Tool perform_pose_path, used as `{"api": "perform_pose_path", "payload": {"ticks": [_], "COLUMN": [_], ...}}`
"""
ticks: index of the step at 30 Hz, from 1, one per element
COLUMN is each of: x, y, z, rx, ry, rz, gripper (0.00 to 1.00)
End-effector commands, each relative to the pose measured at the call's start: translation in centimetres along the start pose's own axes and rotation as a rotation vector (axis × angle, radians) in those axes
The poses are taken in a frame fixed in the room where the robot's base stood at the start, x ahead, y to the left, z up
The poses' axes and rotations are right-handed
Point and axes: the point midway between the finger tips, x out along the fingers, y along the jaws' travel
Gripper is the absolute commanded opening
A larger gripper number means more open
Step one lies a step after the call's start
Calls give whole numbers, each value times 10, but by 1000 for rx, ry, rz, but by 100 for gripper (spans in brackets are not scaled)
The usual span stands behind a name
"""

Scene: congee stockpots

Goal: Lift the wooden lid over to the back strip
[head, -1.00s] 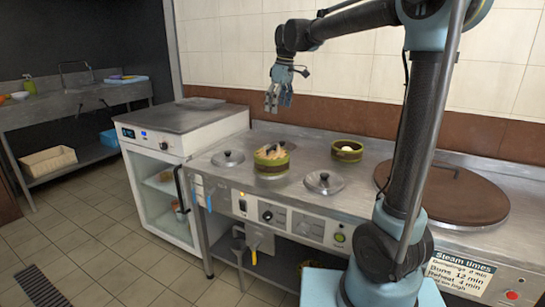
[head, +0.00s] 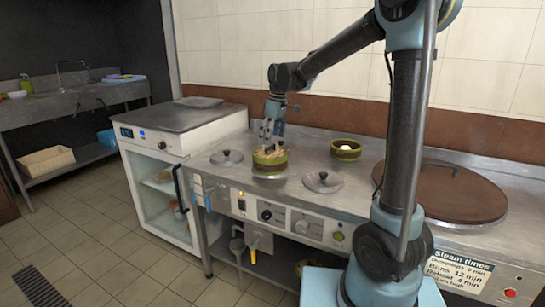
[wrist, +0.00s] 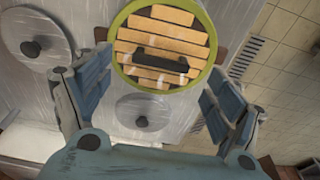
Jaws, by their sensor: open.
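The wooden lid (wrist: 155,40) has pale slats and a dark bar handle (wrist: 160,62). It sits in the green rim of a round steamer (wrist: 120,65), which also shows in the head view (head: 270,168) at the front left of the steel counter. My gripper (head: 268,140) points down over the lid, partly hiding it. In the wrist view, the open fingers (wrist: 158,70) stand wide apart on either side of the handle, not touching it. The back strip of the counter (head: 305,137) is bare behind the steamer.
Steel lids lie left (head: 227,158) and right (head: 322,182) of the steamer. A green basket with a white item (head: 346,149) stands behind right. A large brown round lid (head: 450,192) covers the right of the counter. A brown band runs along the wall behind.

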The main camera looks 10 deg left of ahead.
Motion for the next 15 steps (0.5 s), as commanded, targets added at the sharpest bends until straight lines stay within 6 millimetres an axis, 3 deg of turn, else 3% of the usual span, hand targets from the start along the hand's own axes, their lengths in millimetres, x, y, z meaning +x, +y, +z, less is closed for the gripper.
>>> {"api": "perform_pose_path", "payload": {"ticks": [6, 15], "x": [27, 34], "y": [-2, -2], "z": [0, 1], "rx": [1, 2], "ry": [0, 0], "rz": [0, 0], "gripper": [85, 85]}}
